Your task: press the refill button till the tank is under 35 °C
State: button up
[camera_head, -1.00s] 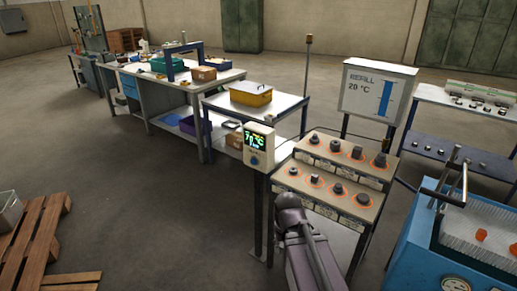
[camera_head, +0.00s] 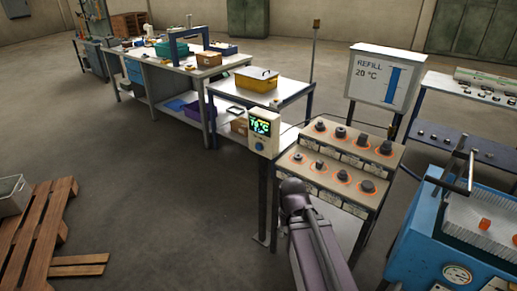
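A small white box (camera_head: 264,132) on a post stands near the middle, with a lit display (camera_head: 260,122) showing green and yellow characters too small to read surely. A round blue button (camera_head: 260,146) sits below the display; its label is too small to read. Behind to the right, a white sign panel (camera_head: 381,76) reads "REFILL 20 °C" beside a blue vertical bar. A blue tank-like machine (camera_head: 423,225) stands at the lower right, with a dial on its front and orange pieces on top.
A sloped two-step rack (camera_head: 283,180) with several dark metal parts stands right behind my arm. A table with a yellow bin (camera_head: 257,79) and a long workbench (camera_head: 160,88) stand farther back. A wooden pallet (camera_head: 30,238) lies at the left. The floor between is clear.

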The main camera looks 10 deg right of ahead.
grip_shut()
dwell(1.0)
